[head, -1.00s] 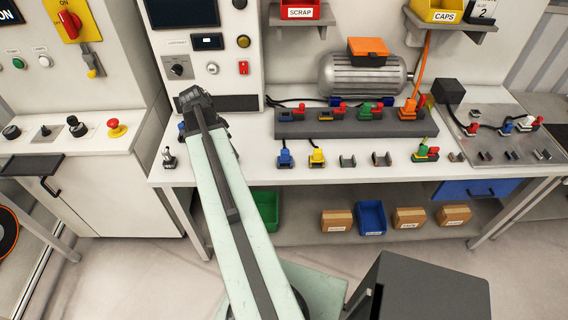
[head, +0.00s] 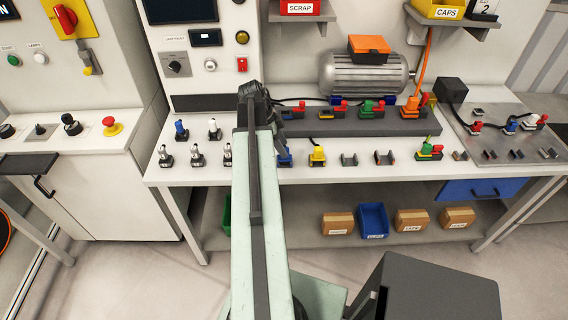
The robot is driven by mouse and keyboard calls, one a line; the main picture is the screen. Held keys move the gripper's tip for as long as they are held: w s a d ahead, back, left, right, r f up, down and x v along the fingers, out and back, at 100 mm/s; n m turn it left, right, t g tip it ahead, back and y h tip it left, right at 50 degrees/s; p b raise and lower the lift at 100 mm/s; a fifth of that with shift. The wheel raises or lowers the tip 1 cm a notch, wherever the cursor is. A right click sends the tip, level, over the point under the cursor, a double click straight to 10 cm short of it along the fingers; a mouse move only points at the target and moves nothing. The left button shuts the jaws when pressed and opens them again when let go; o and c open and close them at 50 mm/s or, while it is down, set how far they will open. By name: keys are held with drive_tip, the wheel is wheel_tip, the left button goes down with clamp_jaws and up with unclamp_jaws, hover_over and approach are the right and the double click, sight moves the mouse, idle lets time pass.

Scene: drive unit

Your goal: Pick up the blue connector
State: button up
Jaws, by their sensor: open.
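A blue connector (head: 286,158) stands on the front part of the white workbench, just right of my arm, which covers its left side. My gripper (head: 278,125) is the dark end of my arm, above the bench and just behind and above that connector, apart from it as far as I can see. Its jaws are open, though the fingertips are small and partly hidden. A yellow connector (head: 317,155) stands to the right of the blue one. Another blue-topped piece (head: 181,130) stands on the left of the bench.
A grey block (head: 350,121) with several coloured connectors lies behind. Grey clips (head: 349,160) and a green-red connector (head: 430,150) stand to the right. Several grey plugs (head: 197,155) stand at the left. A motor (head: 366,73) sits at the back. A dark box (head: 440,285) is in front.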

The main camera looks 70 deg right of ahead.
drive_tip(key=b+x, duration=0.2)
drive_tip(key=x, duration=0.1)
drive_tip(key=shift+d+f, duration=0.1)
drive_tip(key=shift+f, duration=0.25)
drive_tip(key=shift+r, duration=0.15)
clamp_jaws()
wheel_tip(320, 180, up, 10)
drive_tip(key=p, duration=1)
drive_tip(key=shift+r, duration=0.1)
